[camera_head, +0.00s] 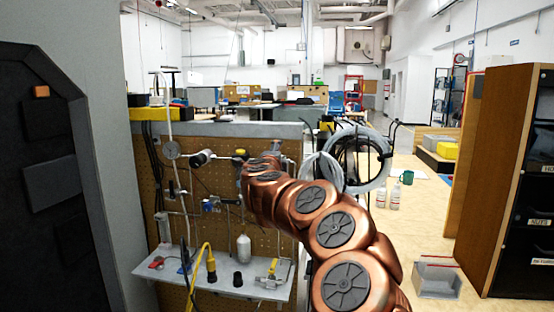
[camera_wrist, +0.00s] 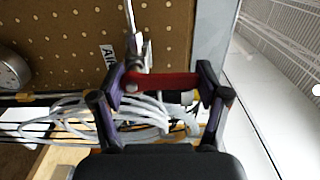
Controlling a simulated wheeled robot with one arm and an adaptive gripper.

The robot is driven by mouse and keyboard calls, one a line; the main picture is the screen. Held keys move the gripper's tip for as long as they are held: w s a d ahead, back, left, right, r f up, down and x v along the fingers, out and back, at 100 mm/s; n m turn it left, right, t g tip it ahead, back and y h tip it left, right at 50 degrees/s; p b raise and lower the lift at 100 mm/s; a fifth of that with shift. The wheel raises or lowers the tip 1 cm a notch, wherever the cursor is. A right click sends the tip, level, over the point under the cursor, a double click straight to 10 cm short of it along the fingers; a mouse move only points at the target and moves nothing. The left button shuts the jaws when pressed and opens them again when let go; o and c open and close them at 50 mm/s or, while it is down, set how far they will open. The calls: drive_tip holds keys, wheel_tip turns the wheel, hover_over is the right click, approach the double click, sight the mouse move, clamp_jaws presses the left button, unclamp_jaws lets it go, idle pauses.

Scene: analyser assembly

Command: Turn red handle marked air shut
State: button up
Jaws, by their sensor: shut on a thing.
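The red handle (camera_wrist: 160,82) lies crosswise between the two fingers of my gripper (camera_wrist: 160,76) in the wrist view. The fingers are closed on its two ends. A metal valve body and pipe (camera_wrist: 133,45) run up from the handle along the pegboard. A white label reading "AIR" (camera_wrist: 108,56) is just left of the pipe, partly cut by my left finger. In the head view my copper arm reaches to the upper right of the pegboard (camera_head: 220,215) and hides the handle and most of my gripper.
A round gauge (camera_wrist: 12,72) is at the left of the wrist view, with looped pale hoses (camera_wrist: 85,115) below the handle. In the head view a shelf (camera_head: 215,285) holds small fittings, and coiled hoses (camera_head: 375,150) hang right of the board. A wooden cabinet (camera_head: 500,170) stands at right.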

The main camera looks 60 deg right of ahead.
idle(0.3)
drive_tip(key=o, duration=1.2)
drive_tip(key=shift+c, duration=0.2)
drive_tip(key=v, duration=1.2)
drive_tip(key=shift+r, duration=0.1)
